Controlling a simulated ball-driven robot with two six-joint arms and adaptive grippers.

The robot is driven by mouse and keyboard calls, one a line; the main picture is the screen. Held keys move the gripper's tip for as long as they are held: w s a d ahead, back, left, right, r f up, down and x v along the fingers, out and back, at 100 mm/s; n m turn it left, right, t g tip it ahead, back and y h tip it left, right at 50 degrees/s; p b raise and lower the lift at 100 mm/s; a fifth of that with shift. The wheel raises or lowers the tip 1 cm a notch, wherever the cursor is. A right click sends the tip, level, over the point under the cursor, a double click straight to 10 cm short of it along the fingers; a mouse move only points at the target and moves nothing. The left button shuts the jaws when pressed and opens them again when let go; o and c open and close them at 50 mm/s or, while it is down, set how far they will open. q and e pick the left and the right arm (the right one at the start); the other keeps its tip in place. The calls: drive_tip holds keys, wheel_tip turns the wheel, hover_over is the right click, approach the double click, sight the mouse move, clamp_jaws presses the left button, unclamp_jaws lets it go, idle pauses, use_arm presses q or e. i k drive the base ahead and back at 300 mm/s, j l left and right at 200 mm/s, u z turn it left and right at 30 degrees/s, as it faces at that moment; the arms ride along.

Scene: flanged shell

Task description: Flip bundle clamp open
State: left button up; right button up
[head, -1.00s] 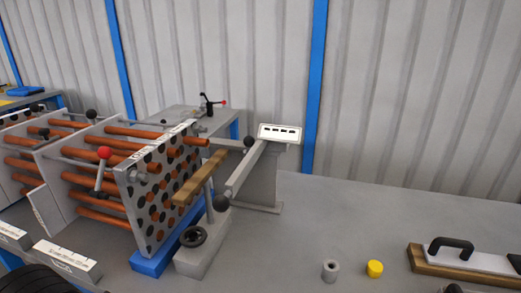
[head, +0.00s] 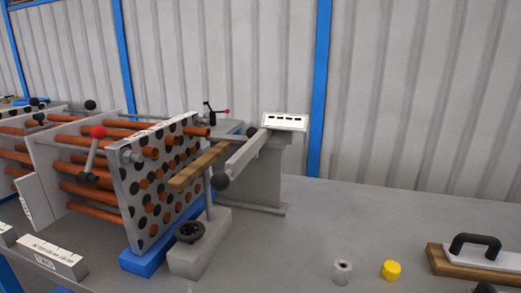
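A tube bundle with orange tubes runs through grey plates on the left, ending in a perforated plate (head: 128,192) with black and orange round spots. A lever with a red ball knob (head: 98,132) stands upright but tilted at the bundle's near side. No label shows which of these is the bundle clamp. Neither gripper is in view.
A wooden bar (head: 198,168) sits on a grey stand with a black handwheel (head: 189,232). A grey arm with a black ball (head: 221,182) juts beside it. A grey ring (head: 342,271), yellow cap (head: 391,270) and handled plate (head: 470,256) lie right. The bench between is clear.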

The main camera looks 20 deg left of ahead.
sight(99, 132)
drive_tip(key=u, duration=1.55)
